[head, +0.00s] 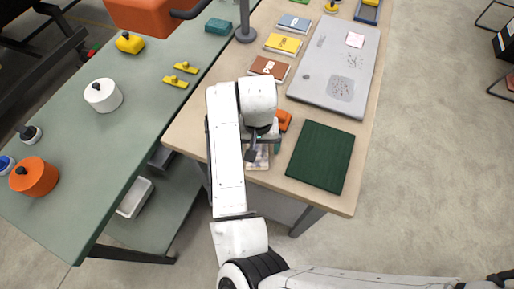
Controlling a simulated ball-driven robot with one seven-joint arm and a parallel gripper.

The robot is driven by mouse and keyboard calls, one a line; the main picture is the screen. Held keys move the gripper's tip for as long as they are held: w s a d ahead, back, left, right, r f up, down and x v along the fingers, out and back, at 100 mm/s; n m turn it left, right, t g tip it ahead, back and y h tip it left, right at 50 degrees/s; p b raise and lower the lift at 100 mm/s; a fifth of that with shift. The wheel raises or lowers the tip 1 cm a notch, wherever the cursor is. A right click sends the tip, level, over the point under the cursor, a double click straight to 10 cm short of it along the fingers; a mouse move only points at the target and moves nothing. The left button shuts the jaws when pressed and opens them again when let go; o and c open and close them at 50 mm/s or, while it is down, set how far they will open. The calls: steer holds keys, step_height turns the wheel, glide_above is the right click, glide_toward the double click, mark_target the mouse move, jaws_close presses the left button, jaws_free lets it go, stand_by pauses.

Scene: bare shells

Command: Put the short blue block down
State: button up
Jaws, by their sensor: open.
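My gripper (254,152) hangs over the near end of the wooden table, mostly hidden under my white arm. Its jaws are open. A pale, patterned flat item (258,160) lies under it, partly covered. A small teal edge (277,143) shows just right of the gripper, next to an orange object (284,119). I cannot tell whether the teal piece is the short blue block, as my wrist hides most of it. No other short blue block shows clearly.
A dark green mat (320,157) lies right of my gripper, near the table's corner. A grey board (338,70) and brown (268,68), yellow (283,44) and blue (294,23) booklets lie behind. A green table (140,100) with weights stands left.

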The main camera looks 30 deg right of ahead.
mark_target(257, 147)
step_height(257, 147, up, 10)
stand_by(0.3)
steer(key=shift+a, duration=0.1)
stand_by(0.4)
